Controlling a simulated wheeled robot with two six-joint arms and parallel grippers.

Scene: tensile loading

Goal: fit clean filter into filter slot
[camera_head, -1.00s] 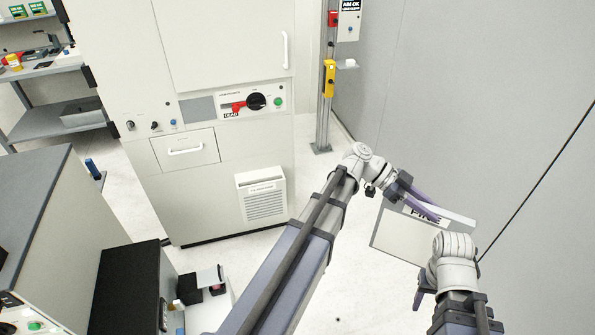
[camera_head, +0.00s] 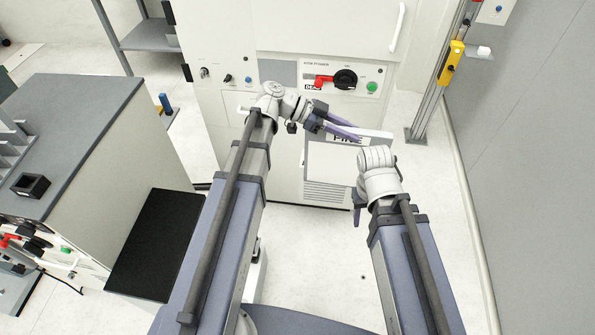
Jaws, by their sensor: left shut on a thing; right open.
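My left gripper (camera_head: 340,127) is shut on a flat, pale rectangular filter (camera_head: 330,160) with a label that reads "FINE". It holds the filter by its upper edge, in front of the white cabinet. A louvred vent (camera_head: 327,193) low on the cabinet front shows just below the filter, which hides its upper part. I cannot tell the gap between filter and vent. No opening of a filter slot is clear to see. My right gripper (camera_head: 358,205) is open, just right of and below the filter. Its wrist hides most of it.
The white cabinet (camera_head: 275,150) carries a red switch, a black knob and a green button above the filter. A post with a yellow box (camera_head: 451,62) stands at the right, near a grey wall. A dark-topped bench (camera_head: 75,120) is at left. Floor between is clear.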

